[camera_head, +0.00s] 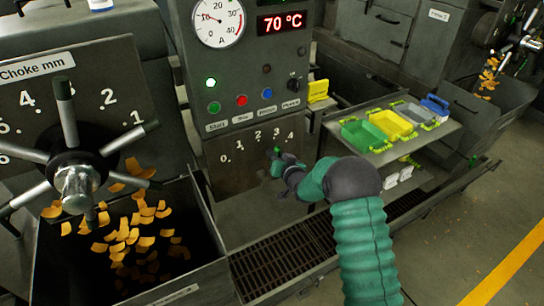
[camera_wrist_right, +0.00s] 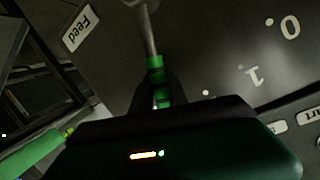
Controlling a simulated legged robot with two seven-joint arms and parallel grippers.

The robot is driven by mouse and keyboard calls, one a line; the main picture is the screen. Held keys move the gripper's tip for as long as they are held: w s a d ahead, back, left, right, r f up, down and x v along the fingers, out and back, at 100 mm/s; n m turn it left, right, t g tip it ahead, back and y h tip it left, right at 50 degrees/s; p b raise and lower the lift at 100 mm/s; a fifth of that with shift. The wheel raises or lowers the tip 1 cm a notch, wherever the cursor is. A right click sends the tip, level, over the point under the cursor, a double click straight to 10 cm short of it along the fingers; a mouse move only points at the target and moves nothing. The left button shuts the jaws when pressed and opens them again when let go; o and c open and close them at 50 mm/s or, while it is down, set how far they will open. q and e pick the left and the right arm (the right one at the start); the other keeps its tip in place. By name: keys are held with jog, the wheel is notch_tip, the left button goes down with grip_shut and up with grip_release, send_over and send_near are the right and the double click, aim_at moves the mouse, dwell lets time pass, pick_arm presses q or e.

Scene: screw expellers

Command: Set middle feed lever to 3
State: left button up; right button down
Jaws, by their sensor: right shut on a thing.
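The feed panel (camera_head: 235,175) carries a scale from 0 to 4 in the middle of the head view. The feed lever shows in the right wrist view as a metal rod (camera_wrist_right: 149,35) with a green grip (camera_wrist_right: 155,68). In the head view only its green tip (camera_head: 277,150) shows, below the 3. My right gripper (camera_head: 281,160) is shut on the lever's green grip. My gripper hides most of the lever in the head view, so its exact setting is hard to read. My left gripper is not in view.
Start, stop and other buttons (camera_head: 241,101) sit above the scale. A choke wheel (camera_head: 76,180) with long spokes stands left, above a bin (camera_head: 205,238) of orange flakes. A shelf (camera_head: 385,155) with coloured bins is right. A floor grate (camera_head: 290,255) lies below.

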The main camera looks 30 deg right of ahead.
jog(key=shift+d+f, duration=0.1)
jog(key=shift+f, duration=0.05)
jog(key=c, duration=1.3)
grip_release()
jog(key=b+v, duration=0.1)
jog(key=v, duration=1.5)
jog(key=shift+s+b, duration=0.35)
